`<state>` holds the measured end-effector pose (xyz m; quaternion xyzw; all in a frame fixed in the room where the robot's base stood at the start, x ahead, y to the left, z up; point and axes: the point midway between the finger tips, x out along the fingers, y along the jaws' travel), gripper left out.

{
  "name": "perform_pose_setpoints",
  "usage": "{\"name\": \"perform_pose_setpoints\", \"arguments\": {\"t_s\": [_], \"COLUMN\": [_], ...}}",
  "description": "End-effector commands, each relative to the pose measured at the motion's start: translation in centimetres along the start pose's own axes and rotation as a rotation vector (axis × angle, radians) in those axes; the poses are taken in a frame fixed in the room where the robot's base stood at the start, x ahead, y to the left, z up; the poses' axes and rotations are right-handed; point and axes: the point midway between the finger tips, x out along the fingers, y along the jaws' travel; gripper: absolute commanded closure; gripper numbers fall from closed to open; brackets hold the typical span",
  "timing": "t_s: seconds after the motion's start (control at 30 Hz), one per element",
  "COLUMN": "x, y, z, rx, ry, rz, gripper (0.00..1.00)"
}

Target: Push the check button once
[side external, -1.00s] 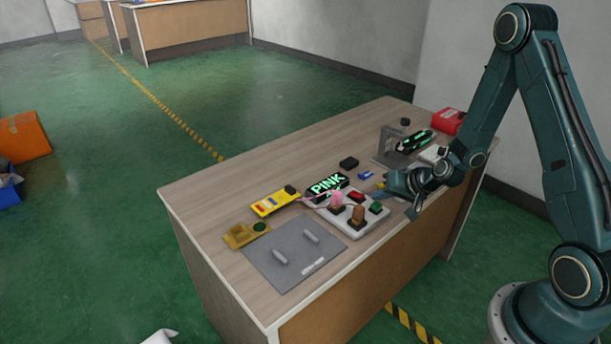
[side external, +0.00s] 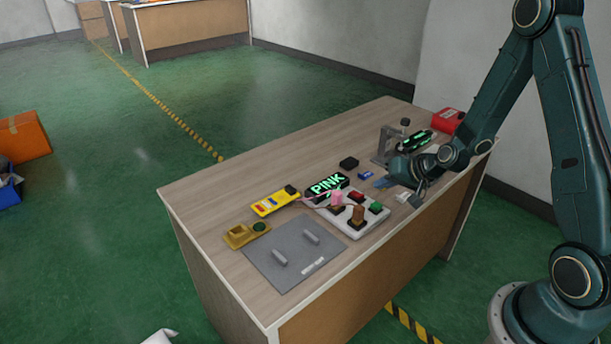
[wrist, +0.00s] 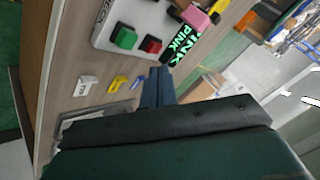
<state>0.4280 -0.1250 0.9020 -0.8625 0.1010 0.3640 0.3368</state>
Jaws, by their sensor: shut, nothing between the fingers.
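A white control panel (side external: 345,222) stands near the front middle of the table. In the wrist view the green button (wrist: 124,38) and red button (wrist: 151,45) show clearly. A black display (side external: 327,185) behind the panel reads PINK in green. My gripper (side external: 383,183) is shut and empty, to the right of the panel and apart from the buttons. Its fingers (wrist: 158,88) point toward the panel.
A grey plate with two handles (side external: 295,255), a yellow device (side external: 275,201) and a brass-coloured fixture (side external: 246,235) lie left of the panel. A grey stand (side external: 385,146) and a red box (side external: 448,121) are at the right. The table's far left is clear.

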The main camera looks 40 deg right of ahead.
Motion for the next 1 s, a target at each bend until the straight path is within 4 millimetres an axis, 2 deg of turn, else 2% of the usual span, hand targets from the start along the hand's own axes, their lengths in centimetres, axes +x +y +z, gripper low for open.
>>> {"name": "perform_pose_setpoints", "arguments": {"t_s": [0.23, 1.0], "x": [-0.93, -1.19], "y": [-0.67, -0.99], "z": [-0.63, -0.68], "rx": [0.0, -0.01], "ry": [0.0, -0.005], "rz": [0.0, 0.0], "gripper": [1.0, 1.0]}}
